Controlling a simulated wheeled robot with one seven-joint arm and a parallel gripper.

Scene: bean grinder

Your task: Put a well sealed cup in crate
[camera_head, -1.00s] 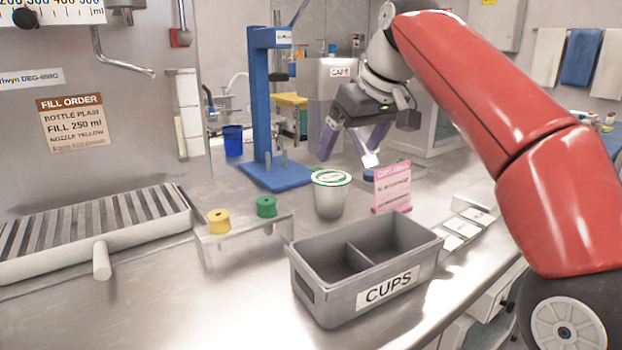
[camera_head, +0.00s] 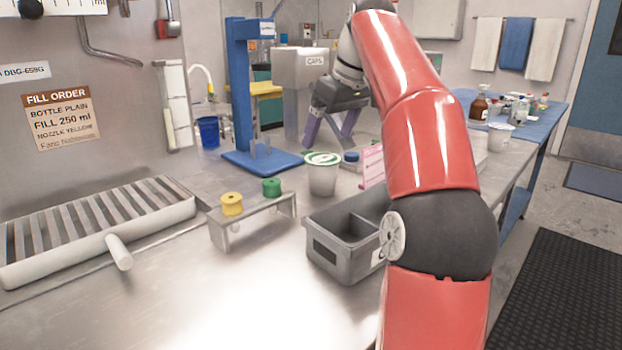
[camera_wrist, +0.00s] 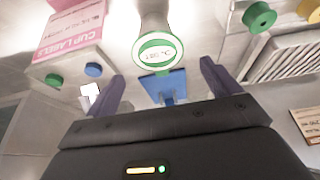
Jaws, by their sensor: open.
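A pale cup (camera_head: 322,178) with a green-rimmed white lid stands upright on the steel counter. In the wrist view the lid (camera_wrist: 158,53) faces the camera, lying ahead of the fingers; whether it is well sealed cannot be told. My gripper (camera_head: 329,138) is open and empty, apart from the cup and above it in the head picture. Its two purple fingers (camera_wrist: 160,88) are spread in the wrist view. The grey crate (camera_head: 362,262), with two compartments, stands nearer on the counter. My red arm hides its right part; the visible compartment space looks empty.
A stand with yellow (camera_head: 232,204) and green (camera_head: 271,187) spools is left of the crate. A blue press (camera_head: 240,95) stands behind. A pink sign (camera_head: 373,166) and a blue-topped item (camera_head: 351,157) are near the cup.

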